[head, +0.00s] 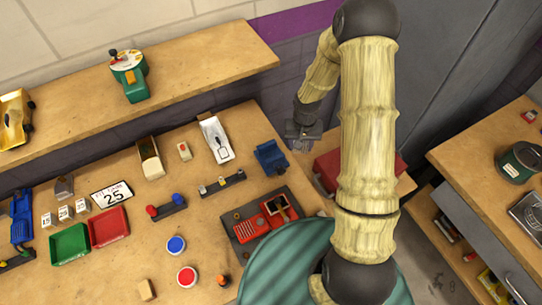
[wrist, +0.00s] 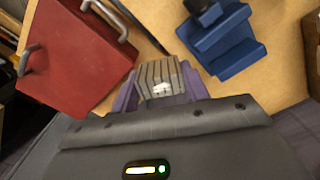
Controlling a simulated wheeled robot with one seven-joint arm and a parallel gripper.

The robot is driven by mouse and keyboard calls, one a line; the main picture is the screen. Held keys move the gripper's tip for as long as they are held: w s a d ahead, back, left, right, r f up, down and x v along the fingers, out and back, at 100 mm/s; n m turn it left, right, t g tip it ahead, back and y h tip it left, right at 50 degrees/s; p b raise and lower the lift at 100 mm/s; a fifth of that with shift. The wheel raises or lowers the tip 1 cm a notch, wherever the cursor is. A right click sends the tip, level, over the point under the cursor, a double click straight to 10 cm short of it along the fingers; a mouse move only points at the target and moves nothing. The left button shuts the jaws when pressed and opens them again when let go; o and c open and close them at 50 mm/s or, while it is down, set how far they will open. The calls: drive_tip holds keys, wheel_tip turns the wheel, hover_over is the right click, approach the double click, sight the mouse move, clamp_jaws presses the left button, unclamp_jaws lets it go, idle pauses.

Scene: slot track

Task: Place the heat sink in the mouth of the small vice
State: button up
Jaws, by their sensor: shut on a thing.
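My gripper (wrist: 160,88) is shut on the grey finned heat sink (wrist: 158,70), which sits between its purple fingers in the wrist view. In the head view my gripper (head: 303,134) hangs near the right end of the workbench, and the heat sink (head: 301,146) shows faintly under it. The small blue vice (head: 271,157) stands on the bench just left of my gripper. In the wrist view the vice (wrist: 222,40) is ahead and to the right of the heat sink, apart from it. The inside of its mouth is not clearly visible.
A red case with handles (wrist: 75,52) is left of my gripper in the wrist view. A dark tray with red parts (head: 242,232), a small rack (head: 222,184) and a white box (head: 216,138) are near the vice. Open bench (head: 130,255) lies front left.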

drive_tip(key=m, duration=0.2)
drive_tip(key=a+m+p, duration=0.1)
drive_tip(key=m, duration=0.1)
drive_tip(key=r+m, duration=0.1)
drive_tip(key=m, duration=0.1)
drive_tip(key=shift+s+a+m, duration=0.3)
drive_tip(key=shift+s+m, duration=0.05)
drive_tip(key=shift+m, duration=0.05)
drive_tip(key=a+m+p, duration=0.1)
drive_tip(key=m, duration=0.3)
drive_tip(key=a+r+m+p, duration=0.1)
drive_tip(key=m, duration=0.3)
drive_tip(key=a+r+m, duration=0.1)
drive_tip(key=m, duration=0.3)
drive_tip(key=shift+w+a+r+p, duration=0.15)
drive_tip(key=shift+w+a+p, duration=0.05)
drive_tip(key=shift+a+p, duration=0.2)
drive_tip(key=a+r+m, duration=0.1)
drive_tip(key=m, duration=0.2)
drive_tip(key=w+a+m+p, duration=0.1)
drive_tip(key=a+m, duration=0.1)
drive_tip(key=m, duration=0.2)
drive_tip(key=w+a+r+m, duration=0.1)
drive_tip(key=m, duration=0.3)
drive_tip(key=shift+a+r+p, duration=0.2)
drive_tip(key=shift+r+p, duration=0.15)
drive_tip(key=shift+p, duration=0.05)
drive_tip(key=shift+f+p, duration=0.6)
drive_tip(key=shift+f, duration=2.35)
